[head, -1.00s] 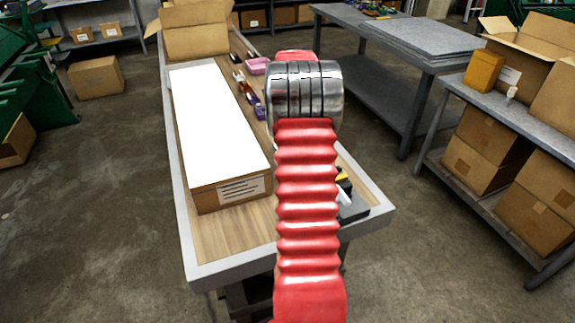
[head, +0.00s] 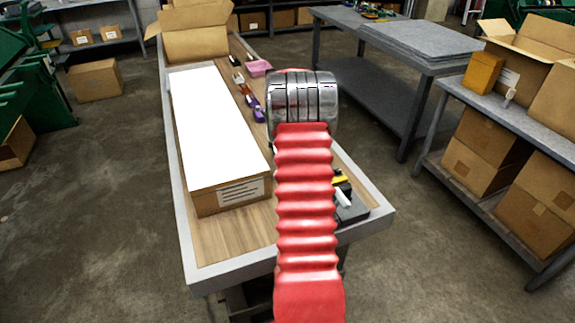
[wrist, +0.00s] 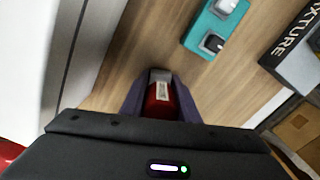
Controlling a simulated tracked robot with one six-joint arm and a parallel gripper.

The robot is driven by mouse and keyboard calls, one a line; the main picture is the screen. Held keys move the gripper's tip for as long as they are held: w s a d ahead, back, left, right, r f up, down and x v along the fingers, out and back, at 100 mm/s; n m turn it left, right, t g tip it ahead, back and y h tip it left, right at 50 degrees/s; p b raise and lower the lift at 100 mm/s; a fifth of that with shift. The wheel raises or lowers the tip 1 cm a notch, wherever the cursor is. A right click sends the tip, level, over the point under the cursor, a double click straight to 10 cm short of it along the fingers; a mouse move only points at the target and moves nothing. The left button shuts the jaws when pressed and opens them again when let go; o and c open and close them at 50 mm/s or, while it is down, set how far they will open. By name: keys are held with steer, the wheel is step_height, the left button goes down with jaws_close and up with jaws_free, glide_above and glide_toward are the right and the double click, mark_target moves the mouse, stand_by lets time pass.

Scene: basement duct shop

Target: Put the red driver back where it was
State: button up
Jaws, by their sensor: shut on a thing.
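My gripper (wrist: 160,94) shows in the wrist view, with its two dark purple fingers closed around a red thing, which looks like the red driver (wrist: 161,108). A small pale label is on its side and a grey part is at its far end. The wooden bench top lies beyond it; I cannot tell whether the driver touches the wood. A teal block (wrist: 200,45) with two knob-like tops, one grey and one dark, stands up and right of the fingers. In the head view my arm hides the gripper and the driver.
A long box (head: 225,195) with a white top fills the bench's left side. A pink tray (head: 260,67) and small tools lie along its right. A black thing (head: 352,212) sits at the bench's front right corner. A lettered box (wrist: 298,55) is right in the wrist view.

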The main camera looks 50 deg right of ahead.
steer(key=shift+f, duration=0.1)
steer(key=o, duration=1)
steer(key=shift+o, duration=0.2)
step_height(320, 180, up, 12)
steer(key=shift+r, duration=0.15)
stand_by(0.4)
